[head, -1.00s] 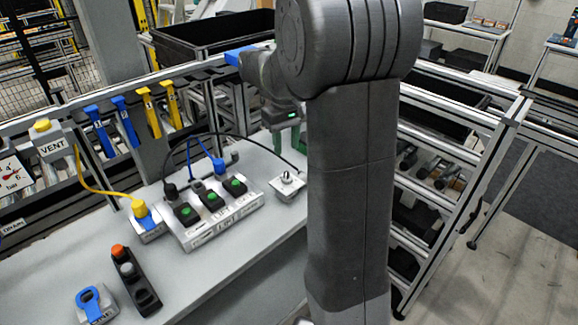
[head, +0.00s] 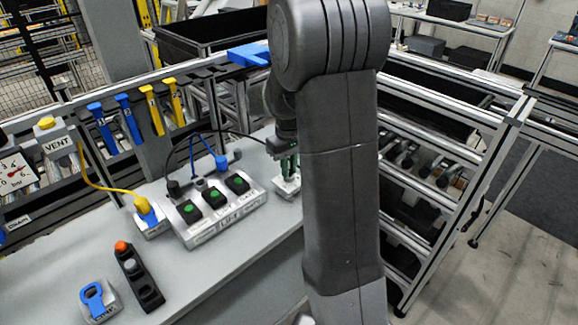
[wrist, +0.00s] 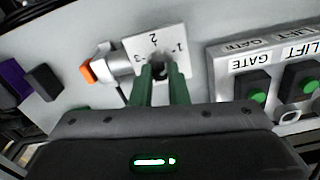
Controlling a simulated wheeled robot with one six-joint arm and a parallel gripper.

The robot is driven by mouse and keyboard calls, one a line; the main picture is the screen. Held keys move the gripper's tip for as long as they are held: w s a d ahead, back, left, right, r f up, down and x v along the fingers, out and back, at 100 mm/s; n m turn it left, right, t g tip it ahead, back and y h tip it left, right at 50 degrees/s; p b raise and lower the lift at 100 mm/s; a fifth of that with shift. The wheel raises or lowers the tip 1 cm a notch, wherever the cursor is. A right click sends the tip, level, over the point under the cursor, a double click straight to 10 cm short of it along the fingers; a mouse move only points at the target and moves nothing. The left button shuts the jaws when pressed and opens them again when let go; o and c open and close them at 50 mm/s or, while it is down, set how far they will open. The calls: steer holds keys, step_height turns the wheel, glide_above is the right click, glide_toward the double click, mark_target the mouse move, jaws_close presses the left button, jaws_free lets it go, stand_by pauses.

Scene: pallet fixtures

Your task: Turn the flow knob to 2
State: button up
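The flow knob's pale plate (wrist: 128,47) carries the marks 1, 2 and 3 and shows upside down in the wrist view. The dark knob (wrist: 159,68) is at the plate's middle, partly hidden, so I cannot read its pointer. My gripper (wrist: 160,72) has its two green fingers on either side of the knob, with a gap between them. I cannot tell whether they touch it. In the head view my gripper (head: 288,168) is low over the plate (head: 285,190), which is partly hidden by my gripper and arm.
Left of the plate in the head view is a box of green buttons (head: 230,226) labelled LIFT and GATE, with cables behind it. A black pendant (head: 139,277) and a blue-handled block (head: 96,300) stand farther left. An orange-ended fitting (wrist: 92,72) is close beside the plate.

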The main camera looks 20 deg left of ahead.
jaws_close()
steer(key=shift+n, duration=0.3)
steer(key=n, duration=1.2)
stand_by(0.4)
steer(key=o, duration=0.7)
jaws_free()
steer(key=shift+c, duration=0.2)
